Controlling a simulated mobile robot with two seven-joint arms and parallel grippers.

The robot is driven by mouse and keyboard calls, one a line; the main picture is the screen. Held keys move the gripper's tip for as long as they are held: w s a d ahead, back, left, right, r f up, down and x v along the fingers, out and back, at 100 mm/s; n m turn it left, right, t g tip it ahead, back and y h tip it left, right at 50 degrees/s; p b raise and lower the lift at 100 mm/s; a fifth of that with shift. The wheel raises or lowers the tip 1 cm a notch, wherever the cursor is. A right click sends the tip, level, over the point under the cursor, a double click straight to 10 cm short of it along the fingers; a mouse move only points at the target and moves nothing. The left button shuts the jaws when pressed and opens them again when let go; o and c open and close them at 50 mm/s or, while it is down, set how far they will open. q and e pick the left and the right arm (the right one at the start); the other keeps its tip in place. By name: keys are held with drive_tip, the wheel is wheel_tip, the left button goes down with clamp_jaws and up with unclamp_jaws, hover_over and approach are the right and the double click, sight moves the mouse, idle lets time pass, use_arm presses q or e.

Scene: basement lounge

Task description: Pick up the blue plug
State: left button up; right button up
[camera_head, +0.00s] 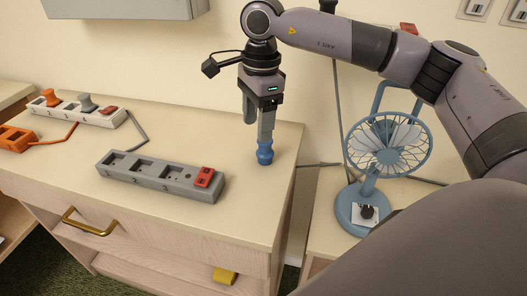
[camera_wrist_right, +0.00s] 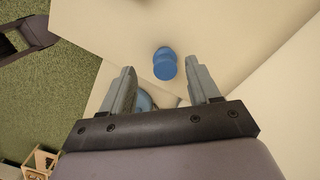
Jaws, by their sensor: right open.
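The blue plug (camera_head: 265,154) stands upright on the wooden cabinet top near its right edge. In the right wrist view the blue plug (camera_wrist_right: 165,64) shows between and just beyond the two fingertips, with a gap to each side. My right gripper (camera_head: 259,128) points down above the plug; its fingers are open and hold nothing. It also shows in the right wrist view (camera_wrist_right: 163,80). In the head view the fingers overlap the plug's top, so I cannot tell if they touch it. My left gripper is not in view.
A grey power strip (camera_head: 155,176) with a red switch lies left of the plug on the cabinet top (camera_head: 240,205). A white strip (camera_head: 80,111) with plugs and an orange block (camera_head: 15,139) lie farther left. A blue fan (camera_head: 388,147) stands on a lower surface to the right.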

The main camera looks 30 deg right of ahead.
sight(265, 151)
drive_tip(key=shift+w+d+r+h, duration=0.1)
drive_tip(key=shift+d+r+h, duration=0.1)
drive_tip(key=shift+d, duration=0.25)
drive_tip(key=shift+w+d+r+h, duration=0.1)
drive_tip(key=shift+d+r, duration=0.05)
drive_tip(key=shift+d, duration=0.3)
drive_tip(key=shift+d+f, duration=0.15)
drive_tip(key=shift+d, duration=0.05)
drive_tip(key=f, duration=0.6)
drive_tip(key=shift+s+a+f+p, duration=0.1)
drive_tip(key=shift+a+f+p, duration=0.1)
drive_tip(key=shift+f+p, duration=0.1)
drive_tip(key=c, duration=1.1)
